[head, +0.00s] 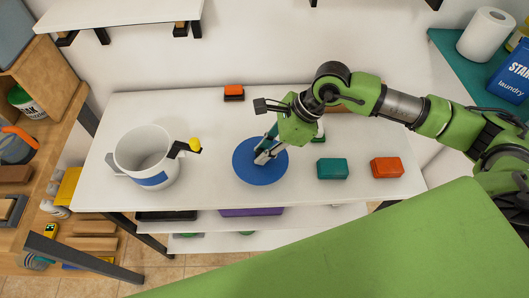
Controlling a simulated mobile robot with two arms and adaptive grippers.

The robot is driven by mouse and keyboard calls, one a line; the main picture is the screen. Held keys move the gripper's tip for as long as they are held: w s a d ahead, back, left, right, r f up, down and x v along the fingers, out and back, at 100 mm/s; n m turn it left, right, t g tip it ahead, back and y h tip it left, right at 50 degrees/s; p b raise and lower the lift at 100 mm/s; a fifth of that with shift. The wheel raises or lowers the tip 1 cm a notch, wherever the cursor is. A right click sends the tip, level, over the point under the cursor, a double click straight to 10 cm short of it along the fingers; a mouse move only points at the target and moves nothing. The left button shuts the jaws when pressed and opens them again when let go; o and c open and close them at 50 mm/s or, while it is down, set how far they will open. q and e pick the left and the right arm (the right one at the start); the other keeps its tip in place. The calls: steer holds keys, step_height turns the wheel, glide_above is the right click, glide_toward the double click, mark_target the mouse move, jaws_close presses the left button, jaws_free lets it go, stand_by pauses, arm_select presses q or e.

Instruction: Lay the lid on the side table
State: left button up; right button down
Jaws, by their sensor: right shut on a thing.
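The round blue lid (262,174) is at the middle of the white table (218,115). My right gripper (263,157) is over the lid's centre, pointing down, with its fingers shut on it. The fingers hide the part they grip. I cannot tell whether the lid rests on the tabletop or is slightly above it. A white bucket (140,153) with a blue label stands open on the table to the left. A dark lever with a yellow end sticks out from its right side. My left gripper is not in view.
An orange-and-black item (234,92) lies at the back. A teal block (332,168) and an orange-red block (387,167) lie right of the lid. A wooden shelf (60,140) with cleaning things is at the left. A teal surface (462,72) holds a paper roll (487,35) at upper right.

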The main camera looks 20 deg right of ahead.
steer(key=shift+w+d+f, duration=0.2)
steer(key=shift+w+f, duration=0.1)
steer(key=shift+f, duration=0.1)
step_height(320, 180, down, 3)
steer(key=shift+d+f+p, duration=0.1)
steer(key=shift+p, duration=0.25)
steer(key=shift+f, duration=0.1)
steer(key=shift+f, duration=0.15)
steer(key=c, duration=1.9)
jaws_free()
